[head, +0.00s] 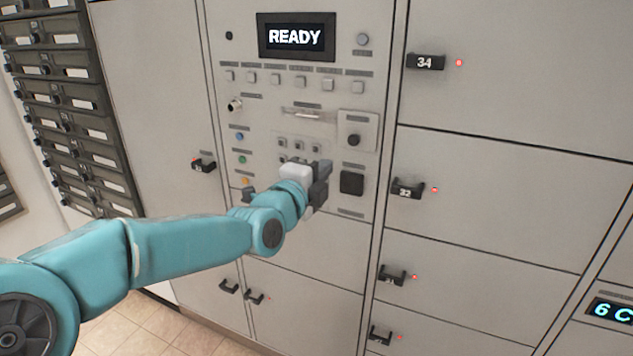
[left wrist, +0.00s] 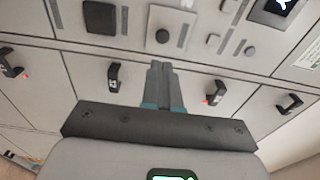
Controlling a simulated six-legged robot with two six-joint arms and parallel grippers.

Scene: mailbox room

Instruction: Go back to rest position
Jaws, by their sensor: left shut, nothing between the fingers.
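My left arm reaches in from the left in the head view, with its left gripper (head: 321,183) in front of the lower part of the control panel (head: 262,110). The gripper is shut and holds nothing. In the left wrist view its shut fingers (left wrist: 160,82) point toward the locker wall, below the panel's black square and round knob. I cannot tell the exact gap to the panel. The arm hides part of the panel's lower area. My right gripper is not in view.
The panel display (head: 296,37) reads READY. Locker doors with black handles, such as the handle marked 34 (head: 426,62), fill the right side. Dark mailbox slots (head: 68,105) stand at the left. Tiled floor (head: 150,325) shows at the lower left.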

